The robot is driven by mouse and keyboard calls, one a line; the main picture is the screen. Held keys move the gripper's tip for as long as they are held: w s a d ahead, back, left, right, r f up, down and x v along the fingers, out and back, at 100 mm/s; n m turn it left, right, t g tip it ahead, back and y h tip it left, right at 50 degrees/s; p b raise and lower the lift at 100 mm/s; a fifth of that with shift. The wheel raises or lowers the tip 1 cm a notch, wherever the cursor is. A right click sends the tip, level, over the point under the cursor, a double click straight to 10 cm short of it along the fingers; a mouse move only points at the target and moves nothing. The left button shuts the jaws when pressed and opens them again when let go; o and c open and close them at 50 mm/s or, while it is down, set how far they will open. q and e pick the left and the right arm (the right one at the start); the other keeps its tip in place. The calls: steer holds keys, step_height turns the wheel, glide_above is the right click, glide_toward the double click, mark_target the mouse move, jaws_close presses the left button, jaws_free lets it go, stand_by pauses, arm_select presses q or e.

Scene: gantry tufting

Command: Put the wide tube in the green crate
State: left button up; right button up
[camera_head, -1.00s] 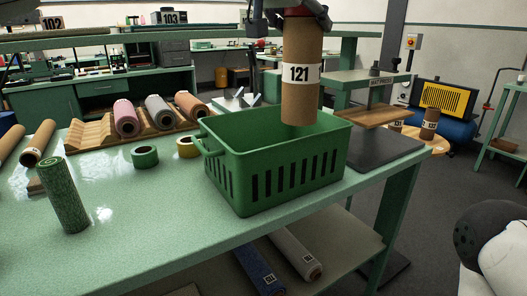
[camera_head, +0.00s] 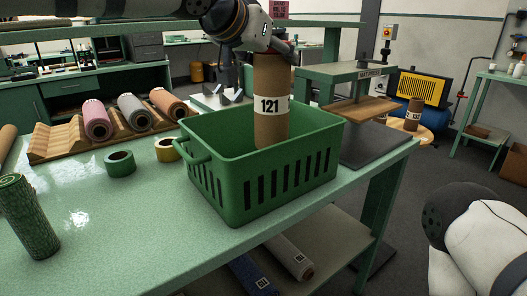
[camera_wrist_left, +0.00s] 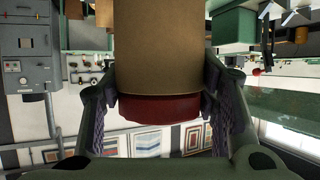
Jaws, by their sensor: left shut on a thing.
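The wide tube (camera_head: 270,128) is brown cardboard with a white label reading 121. It stands upright in my left gripper (camera_head: 273,52), which is shut on its top end. The left wrist view shows the tube (camera_wrist_left: 158,45) with a dark red end (camera_wrist_left: 160,108) between the two fingers (camera_wrist_left: 158,112). The green crate (camera_head: 262,185) sits on the table with slotted walls and an open top. The tube's lower end is within the crate's opening, below the back rim. Whether it touches the crate floor is hidden by the front wall. My right gripper is out of view.
A green tape roll (camera_head: 120,163) and a yellow one (camera_head: 167,149) lie left of the crate. A wooden rack (camera_head: 60,143) holds several yarn rolls behind them. A green textured roll (camera_head: 28,218) stands at left. A press (camera_head: 345,75) stands behind right.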

mark_target(272, 104)
arm_select(q)
steer(key=f, duration=0.3)
steer(key=shift+s+f+p, duration=0.15)
steer(key=shift+s+p, duration=0.1)
steer(key=shift+p, duration=0.15)
steer(key=f+b, duration=0.1)
steer(key=f, duration=0.3)
steer(key=f+b, duration=0.1)
steer(key=f, duration=0.2)
steer(key=shift+w+b, duration=0.3)
steer(key=shift+w, duration=0.05)
steer(key=shift+s+r, duration=0.2)
steer(key=shift+r, duration=0.25)
steer(key=shift+c, duration=0.8)
steer(key=shift+f, duration=0.15)
steer(key=o, duration=1.7)
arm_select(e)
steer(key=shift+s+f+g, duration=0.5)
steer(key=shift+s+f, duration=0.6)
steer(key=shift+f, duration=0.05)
